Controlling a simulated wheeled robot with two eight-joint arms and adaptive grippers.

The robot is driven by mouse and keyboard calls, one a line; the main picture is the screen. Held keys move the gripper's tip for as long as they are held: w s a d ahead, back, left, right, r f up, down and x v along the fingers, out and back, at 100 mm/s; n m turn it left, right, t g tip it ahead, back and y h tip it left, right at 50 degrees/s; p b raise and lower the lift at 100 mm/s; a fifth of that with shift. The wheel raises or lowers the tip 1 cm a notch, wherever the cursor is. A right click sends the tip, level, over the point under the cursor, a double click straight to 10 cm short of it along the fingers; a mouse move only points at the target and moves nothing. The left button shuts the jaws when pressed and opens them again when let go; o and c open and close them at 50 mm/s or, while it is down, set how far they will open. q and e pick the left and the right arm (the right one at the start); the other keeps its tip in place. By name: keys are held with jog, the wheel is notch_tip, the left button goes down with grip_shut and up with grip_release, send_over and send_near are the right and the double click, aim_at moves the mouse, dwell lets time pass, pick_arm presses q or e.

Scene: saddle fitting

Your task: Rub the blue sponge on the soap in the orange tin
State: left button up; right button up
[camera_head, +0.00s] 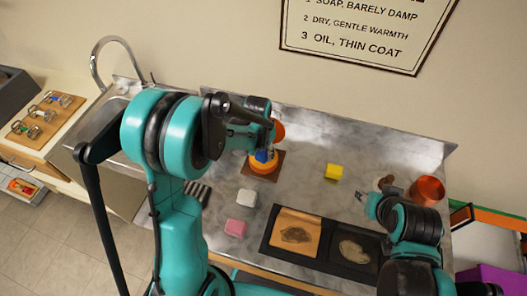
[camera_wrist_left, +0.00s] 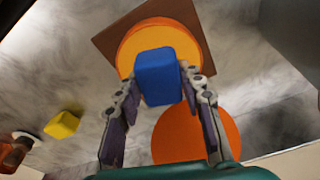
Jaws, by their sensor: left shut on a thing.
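The blue sponge (camera_wrist_left: 157,80) is held between the two fingers of my left gripper (camera_wrist_left: 160,92). In the head view the sponge (camera_head: 262,157) shows just below my left gripper (camera_head: 258,146), over the orange tin (camera_head: 264,169). In the left wrist view the round tin (camera_wrist_left: 190,27) holds yellow-orange soap (camera_wrist_left: 128,52). The sponge overlaps the near part of the soap; I cannot tell whether they touch. The tin sits on a brown square (camera_wrist_left: 108,38). My right gripper (camera_head: 366,203) is at the right over the counter, apart from these things; its opening is unclear.
An orange disc (camera_wrist_left: 197,136) stands or lies beside the tin. A yellow block (camera_head: 333,171), a white block (camera_head: 247,198), a pink block (camera_head: 235,228) and a copper pot (camera_head: 428,190) are on the counter. A black tray (camera_head: 322,251) with two pieces lies at the front.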

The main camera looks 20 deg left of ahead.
aim_at(263, 152)
pick_arm(q)
jog(key=shift+r+p, duration=0.55)
jog(key=shift+r, duration=0.1)
jog(key=shift+r+p, duration=1.9)
jog(key=shift+r, duration=0.95)
jog(key=shift+s+f, duration=0.1)
